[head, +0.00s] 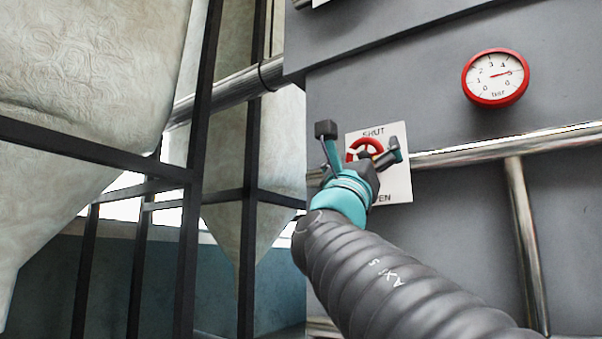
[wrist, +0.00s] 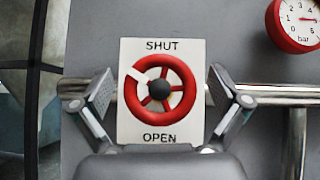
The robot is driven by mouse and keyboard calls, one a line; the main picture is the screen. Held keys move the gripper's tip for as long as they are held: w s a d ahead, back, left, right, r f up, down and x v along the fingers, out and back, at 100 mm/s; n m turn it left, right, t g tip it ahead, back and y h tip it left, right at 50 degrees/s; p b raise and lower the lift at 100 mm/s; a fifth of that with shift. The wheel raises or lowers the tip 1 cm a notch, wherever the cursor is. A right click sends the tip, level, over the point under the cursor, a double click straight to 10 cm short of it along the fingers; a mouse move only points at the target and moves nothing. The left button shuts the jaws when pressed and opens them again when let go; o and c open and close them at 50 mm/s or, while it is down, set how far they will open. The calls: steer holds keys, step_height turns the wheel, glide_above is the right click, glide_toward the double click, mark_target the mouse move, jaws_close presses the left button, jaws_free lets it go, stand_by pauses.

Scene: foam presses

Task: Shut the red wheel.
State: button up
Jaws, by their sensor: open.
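The red wheel (wrist: 182,113) has several spokes and a dark hub, and sits in front of a white plate (wrist: 128,55). The plate reads SHUT at the top and OPEN at the bottom. A white mark on the rim points to the upper left. In the head view the wheel (head: 353,149) is partly hidden behind my gripper (head: 358,142). In the wrist view my gripper (wrist: 160,98) is open, with one finger to the left of the wheel and one to the right. Both fingers appear apart from the rim.
A red-rimmed pressure gauge (head: 496,78) is on the grey panel (head: 450,240) at the upper right. A shiny horizontal pipe (head: 500,145) runs beside the plate, with a vertical pipe (head: 523,240) below it. A dark frame (head: 190,200) and pale bags stand to the left.

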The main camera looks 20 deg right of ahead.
steer(key=c, duration=1.2)
